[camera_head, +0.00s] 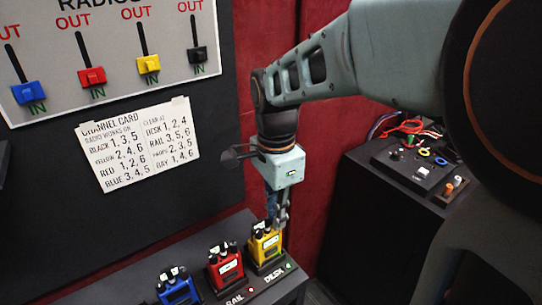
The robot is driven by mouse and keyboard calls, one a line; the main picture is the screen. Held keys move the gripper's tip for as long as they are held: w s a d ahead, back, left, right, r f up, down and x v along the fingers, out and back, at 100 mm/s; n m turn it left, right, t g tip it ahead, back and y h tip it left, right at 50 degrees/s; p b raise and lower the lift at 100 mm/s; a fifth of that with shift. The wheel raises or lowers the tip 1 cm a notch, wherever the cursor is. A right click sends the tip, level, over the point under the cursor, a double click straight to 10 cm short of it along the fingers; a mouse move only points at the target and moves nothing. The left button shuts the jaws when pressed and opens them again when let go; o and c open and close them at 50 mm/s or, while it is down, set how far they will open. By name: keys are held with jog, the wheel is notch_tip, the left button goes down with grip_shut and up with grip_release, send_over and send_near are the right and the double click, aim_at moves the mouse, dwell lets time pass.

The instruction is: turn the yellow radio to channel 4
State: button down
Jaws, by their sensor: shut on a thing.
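The yellow radio (268,252) stands at the right end of a dark shelf, by the label DESK. It has black knobs on top; its channel setting is too small to read. My gripper (277,222) points down at the top of the yellow radio, its fingers shut on its upper right part. The fingers hide part of the top, so I cannot tell exactly which knob they hold. A channel card (137,143) on the dark wall lists yellow with 2, 4, 6 and DESK with 1, 2, 4.
A red radio (225,268) stands just left of the yellow one, by RAIL, and a blue radio (177,289) further left. A board (118,45) above has blue, red, yellow and black sliders, all near IN. A dark cabinet (385,215) with cables stands right.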

jog(key=shift+n, duration=1.1)
jog(key=c, duration=2)
grip_release()
jog(key=shift+o, duration=0.2)
notch_tip(320, 180, up, 12)
